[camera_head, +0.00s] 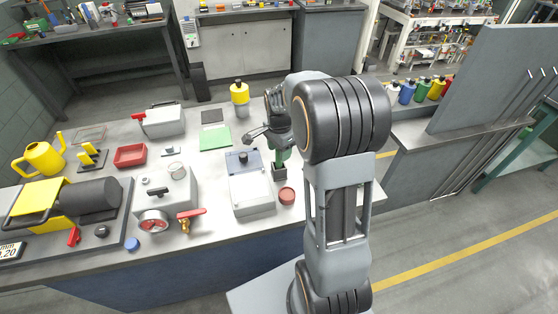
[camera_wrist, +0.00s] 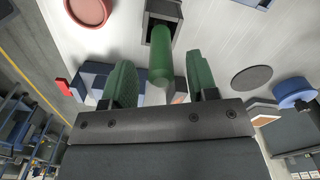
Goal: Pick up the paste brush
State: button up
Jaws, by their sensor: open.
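The paste brush shows in the wrist view as a green round handle (camera_wrist: 160,55), its lower end in a small dark square holder (camera_wrist: 164,12). The handle lies between the two green-padded fingers of my gripper (camera_wrist: 160,68), with a gap on each side. The gripper is open and not closed on it. In the head view my gripper (camera_head: 283,149) is just above the dark holder (camera_head: 280,173) on the bench. There the brush is mostly hidden by my gripper, and its bristles are not visible.
A grey box (camera_head: 252,196) stands left of the holder, and a round red-brown tin (camera_head: 287,195) is in front of it. A green mat (camera_head: 215,138) lies behind to the left. A yellow-topped bottle (camera_head: 239,93) stands farther back. The bench is clear to the holder's right.

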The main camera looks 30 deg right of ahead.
aim_at(279, 162)
jog(key=shift+f, duration=1.75)
jog(key=shift+c, duration=0.2)
grip_shut()
jog(key=shift+w, duration=0.1)
